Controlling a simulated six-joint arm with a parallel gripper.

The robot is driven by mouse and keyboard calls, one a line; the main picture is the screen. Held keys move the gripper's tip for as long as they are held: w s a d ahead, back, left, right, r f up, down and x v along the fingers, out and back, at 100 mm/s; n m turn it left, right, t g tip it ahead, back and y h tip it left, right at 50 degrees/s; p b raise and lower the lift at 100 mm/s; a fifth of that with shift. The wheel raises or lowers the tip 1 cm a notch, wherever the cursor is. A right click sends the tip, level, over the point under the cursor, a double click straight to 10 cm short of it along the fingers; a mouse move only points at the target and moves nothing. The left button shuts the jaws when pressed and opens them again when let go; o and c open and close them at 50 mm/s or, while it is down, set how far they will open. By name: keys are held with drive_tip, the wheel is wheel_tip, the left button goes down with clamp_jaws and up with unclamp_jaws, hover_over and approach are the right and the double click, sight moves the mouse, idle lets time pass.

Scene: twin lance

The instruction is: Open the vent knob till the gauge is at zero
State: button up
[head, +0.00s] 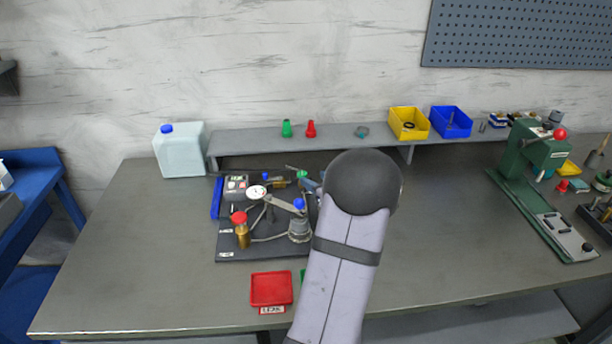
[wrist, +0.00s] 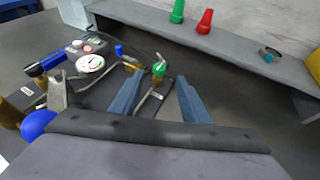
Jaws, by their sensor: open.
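A round white gauge (head: 257,192) stands on the dark rig board (head: 262,254); it also shows in the wrist view (wrist: 90,64). Its needle is too small to read. A green knob (wrist: 159,69) sits on a small brass valve at the far right of the board; no label tells me whether it is the vent knob. My gripper (wrist: 159,98) is open and empty, its two blue fingers pointing towards the green knob, which shows beyond and between the fingertips. In the head view my arm hides the board's right side and most of my gripper.
A red knob (head: 239,217) on a brass body and a blue knob (head: 299,203) on a grey body stand on the board's near side. A red tray (head: 271,289) lies in front. A grey shelf (head: 265,143) runs behind. The table right of my arm is clear up to a green press (head: 533,160).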

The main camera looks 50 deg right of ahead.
sight(303, 174)
drive_tip(key=shift+p+x, duration=0.75)
drive_tip(key=shift+x, duration=2.7)
drive_tip(key=c, duration=1.1)
